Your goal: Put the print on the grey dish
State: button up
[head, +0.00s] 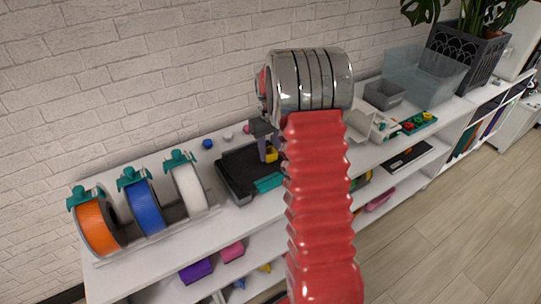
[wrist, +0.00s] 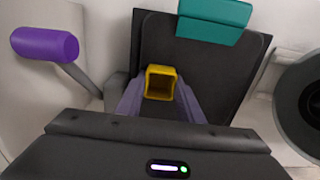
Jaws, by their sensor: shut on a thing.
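The print (head: 271,155) is a small yellow hollow block, and it also shows in the wrist view (wrist: 160,74) with its open end towards the camera. My gripper (head: 267,147) is shut on it, with one finger on each side in the wrist view (wrist: 160,92). The print is over the black bed of the printer (head: 237,172); I cannot tell whether it touches the bed. A grey open container (head: 384,95) stands on the shelf top to the right, beyond my arm. No other grey dish is clearly visible, and my arm hides part of the shelf top.
Orange (head: 96,228), blue (head: 146,207) and white (head: 190,188) spools stand left of the printer. A teal bar (wrist: 215,18) lies along the bed's edge. A clear bin (head: 424,75) and a teal tray (head: 414,123) stand to the right. A brick wall is behind.

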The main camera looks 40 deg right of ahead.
notch_tip(320, 180, up, 10)
dwell(0.7)
dwell(0.5)
